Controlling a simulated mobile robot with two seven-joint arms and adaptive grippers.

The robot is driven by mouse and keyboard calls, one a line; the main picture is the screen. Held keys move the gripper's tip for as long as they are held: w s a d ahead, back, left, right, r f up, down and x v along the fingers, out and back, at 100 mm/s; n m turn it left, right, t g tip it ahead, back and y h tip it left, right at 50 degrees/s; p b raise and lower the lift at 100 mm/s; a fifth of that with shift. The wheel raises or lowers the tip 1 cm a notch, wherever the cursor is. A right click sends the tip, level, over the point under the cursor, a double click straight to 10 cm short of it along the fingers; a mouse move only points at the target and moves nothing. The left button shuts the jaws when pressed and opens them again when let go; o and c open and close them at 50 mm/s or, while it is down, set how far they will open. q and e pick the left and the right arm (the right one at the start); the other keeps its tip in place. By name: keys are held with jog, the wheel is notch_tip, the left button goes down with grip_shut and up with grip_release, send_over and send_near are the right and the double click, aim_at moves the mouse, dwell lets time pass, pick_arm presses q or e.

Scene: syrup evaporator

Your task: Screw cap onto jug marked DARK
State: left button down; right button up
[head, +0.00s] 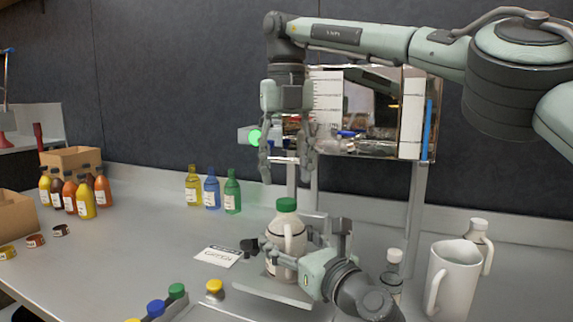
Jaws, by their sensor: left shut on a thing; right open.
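A cream jug (281,240) stands upright on a low plate near the middle of the bench in the head view. A green cap (287,205) sits on its mouth; I cannot tell how tightly it is seated. My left gripper (292,257) comes in from the lower right and is shut on the jug, hiding part of its lower body. The jug's label is not readable. My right gripper (287,178) hangs above the cap, fingers pointing down, open and empty.
Yellow, blue and green bottles (211,195) stand at the back. Loose green (177,290), blue (156,308) and yellow (214,286) caps are at the front. A printed card (217,257) lies left of the jug. A white pitcher (455,283) stands right. Several sauce bottles (86,200) crowd the left.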

aim_at(287, 201)
jog(key=n, duration=0.7)
jog(key=shift+r+n, duration=0.3)
jog(key=shift+r, duration=0.1)
jog(key=n, duration=0.5)
jog(key=shift+r, duration=0.25)
jog(key=n, duration=0.4)
jog(key=shift+r+n, duration=0.2)
jog(key=shift+n, duration=0.1)
jog(key=n, duration=0.7)
jog(key=shift+r, duration=0.35)
jog(key=n, duration=0.4)
jog(key=shift+r+n, duration=0.2)
jog(key=shift+n, duration=0.2)
jog(key=n, duration=0.4)
jog(key=shift+r+n, duration=0.2)
jog(key=shift+n, duration=0.1)
jog(key=shift+f, duration=0.15)
jog(key=shift+f, duration=3.9)
jog(key=shift+c, duration=0.3)
